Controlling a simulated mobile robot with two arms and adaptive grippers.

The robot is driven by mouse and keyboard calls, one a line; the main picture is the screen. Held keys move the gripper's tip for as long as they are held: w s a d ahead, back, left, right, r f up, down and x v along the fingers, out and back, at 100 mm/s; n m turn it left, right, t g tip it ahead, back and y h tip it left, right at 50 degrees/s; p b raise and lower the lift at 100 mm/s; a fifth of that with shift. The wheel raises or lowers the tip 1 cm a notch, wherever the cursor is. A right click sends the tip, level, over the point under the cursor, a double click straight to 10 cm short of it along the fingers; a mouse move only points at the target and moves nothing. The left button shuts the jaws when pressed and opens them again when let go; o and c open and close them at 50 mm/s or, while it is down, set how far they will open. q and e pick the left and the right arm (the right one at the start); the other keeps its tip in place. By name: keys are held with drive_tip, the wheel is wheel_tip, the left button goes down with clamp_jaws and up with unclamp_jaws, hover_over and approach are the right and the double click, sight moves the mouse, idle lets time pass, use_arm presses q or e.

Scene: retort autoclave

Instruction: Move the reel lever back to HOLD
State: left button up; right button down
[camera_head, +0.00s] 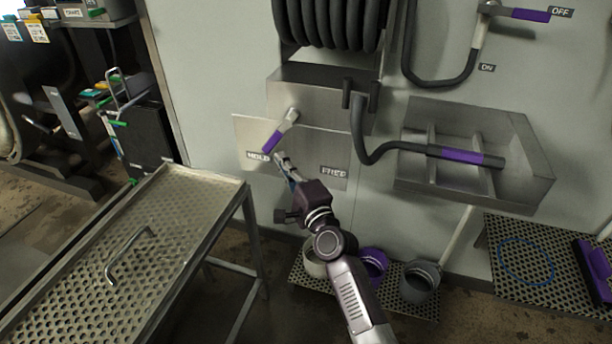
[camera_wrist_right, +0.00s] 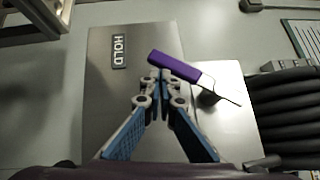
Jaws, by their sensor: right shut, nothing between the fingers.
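The reel lever (camera_head: 273,142) has a purple grip and a pale shank on a pivot at the steel housing. It points down and left, its tip close to the HOLD label (camera_head: 258,156). The FREE label (camera_head: 333,171) is to the right on the same plate. My right gripper (camera_head: 281,158) is shut and empty, just below the lever's grip. In the right wrist view, the closed fingertips (camera_wrist_right: 161,77) are at the edge of the purple grip (camera_wrist_right: 168,65); I cannot tell whether they touch. The HOLD label (camera_wrist_right: 119,50) is beyond the grip's end. My left gripper is not in view.
The black hose reel (camera_head: 328,22) is above the plate, and its hose runs to a purple-banded nozzle in a steel wall tray (camera_head: 540,178). A perforated metal table (camera_head: 60,290) stands at left. Buckets (camera_head: 419,282) sit on a low grate below.

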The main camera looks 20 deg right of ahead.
drive_tip(key=v, duration=1)
wheel_tip(320, 180, down, 21)
drive_tip(key=s+a+n+g, duration=0.1)
drive_tip(key=s+n+g, duration=0.2)
drive_tip(key=n+g, duration=0.15)
drive_tip(key=s+f+n+g, duration=0.2)
drive_tip(key=s+f, duration=0.2)
drive_tip(key=f, duration=0.3)
drive_tip(key=s+d+f+n+g+h, duration=0.15)
drive_tip(key=s+f, duration=0.25)
drive_tip(key=f, duration=0.4)
drive_tip(key=s+f+n+g, duration=0.1)
drive_tip(key=s+f+n, duration=0.1)
drive_tip(key=s+f, duration=0.35)
drive_tip(key=s+d+f+n+g, duration=0.2)
drive_tip(key=s+f, duration=0.5)
drive_tip(key=s, duration=0.4)
drive_tip(key=s+d+f+n+g+h, duration=0.1)
drive_tip(key=s+d+f+n+g, duration=0.2)
drive_tip(key=s+f, duration=0.4)
drive_tip(key=s+d+f+n+g+h, duration=0.1)
drive_tip(key=s+d+f+n+g, duration=0.2)
drive_tip(key=s, duration=1.4)
wheel_tip(320, 180, down, 4)
drive_tip(key=shift+s+f+n+g, duration=0.15)
drive_tip(key=shift+n+g, duration=0.25)
drive_tip(key=shift+n, duration=0.4)
